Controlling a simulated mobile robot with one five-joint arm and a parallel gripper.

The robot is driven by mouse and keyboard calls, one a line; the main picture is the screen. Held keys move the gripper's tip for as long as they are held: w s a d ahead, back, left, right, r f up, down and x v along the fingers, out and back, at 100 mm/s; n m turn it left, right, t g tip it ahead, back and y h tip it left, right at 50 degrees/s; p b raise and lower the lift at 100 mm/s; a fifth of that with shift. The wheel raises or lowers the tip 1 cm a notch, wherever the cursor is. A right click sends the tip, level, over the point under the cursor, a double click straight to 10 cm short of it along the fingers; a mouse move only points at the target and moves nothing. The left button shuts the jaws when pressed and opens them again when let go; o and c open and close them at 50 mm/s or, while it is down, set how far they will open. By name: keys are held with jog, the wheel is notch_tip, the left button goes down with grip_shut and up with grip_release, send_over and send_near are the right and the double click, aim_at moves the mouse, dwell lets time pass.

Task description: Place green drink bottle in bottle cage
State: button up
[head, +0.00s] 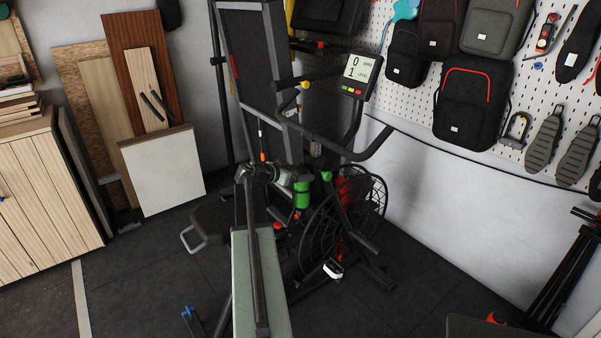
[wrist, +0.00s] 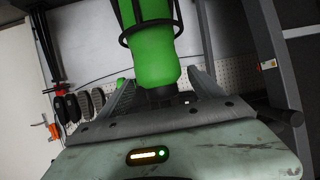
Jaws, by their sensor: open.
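The green drink bottle (head: 301,196) hangs near the exercise bike in the head view. In the wrist view the bottle (wrist: 153,58) fills the top centre, its dark cap end towards my gripper. The black bottle cage (wrist: 150,29) shows as dark bars around the bottle's body. My gripper (wrist: 164,84) is open, with one grey finger on each side of the cap end and a visible gap to each. How deep the bottle sits in the cage is hidden.
An exercise bike with a display (head: 360,72) and a large fan wheel (head: 342,215) stands around the bottle. A dark handlebar (head: 340,150) passes close by. A pegboard with bags (head: 472,105) is at right, a wooden cabinet (head: 45,195) at left. Dark floor lies open at lower left.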

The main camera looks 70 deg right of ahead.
jog(key=p+v, duration=0.4)
jog(key=v, duration=0.8)
jog(key=shift+w+f, duration=0.1)
